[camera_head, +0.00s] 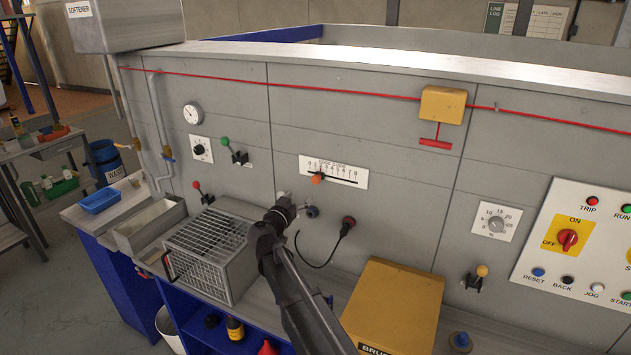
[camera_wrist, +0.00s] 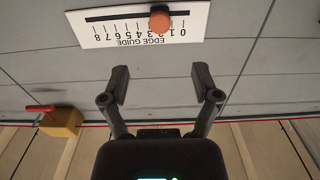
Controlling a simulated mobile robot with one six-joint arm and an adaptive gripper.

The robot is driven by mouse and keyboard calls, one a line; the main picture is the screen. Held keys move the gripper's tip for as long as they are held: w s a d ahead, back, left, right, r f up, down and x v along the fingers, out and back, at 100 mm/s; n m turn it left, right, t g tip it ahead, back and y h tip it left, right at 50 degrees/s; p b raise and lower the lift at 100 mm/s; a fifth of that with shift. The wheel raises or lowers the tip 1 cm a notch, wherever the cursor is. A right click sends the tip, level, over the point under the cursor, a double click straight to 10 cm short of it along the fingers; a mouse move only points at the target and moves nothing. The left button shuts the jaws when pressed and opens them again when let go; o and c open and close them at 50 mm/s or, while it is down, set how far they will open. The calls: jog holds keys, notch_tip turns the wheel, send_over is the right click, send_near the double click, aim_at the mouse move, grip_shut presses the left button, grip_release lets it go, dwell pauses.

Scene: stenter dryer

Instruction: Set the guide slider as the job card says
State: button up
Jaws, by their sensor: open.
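The edge guide is a white scale plate (camera_head: 345,183) with a dark slot and numbers 0 to 8, on the grey machine front. Its slider has an orange round knob (camera_head: 318,178), near the low end, around 1 to 2; the exact reading is unclear. In the wrist view the plate (camera_wrist: 85,30) appears upside down, with the orange knob (camera_wrist: 160,20) near 2. My gripper (camera_wrist: 161,82) is open and empty, its fingers apart from the knob, which lines up with the gap between them. In the head view my gripper (camera_head: 284,204) is below and left of the plate. I cannot identify a job card.
A wire cage box (camera_head: 208,250) and a yellow box (camera_head: 395,305) stand on the shelf either side of my arm. A dark red plug (camera_head: 348,221) with a black cable is just right of my gripper. A yellow pull-cord box (camera_head: 443,104) hangs above right.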

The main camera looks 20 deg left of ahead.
aim_at(315, 181)
jog(key=w, duration=0.8)
jog(key=w+d, duration=0.1)
jog(key=w, duration=0.3)
grip_shut()
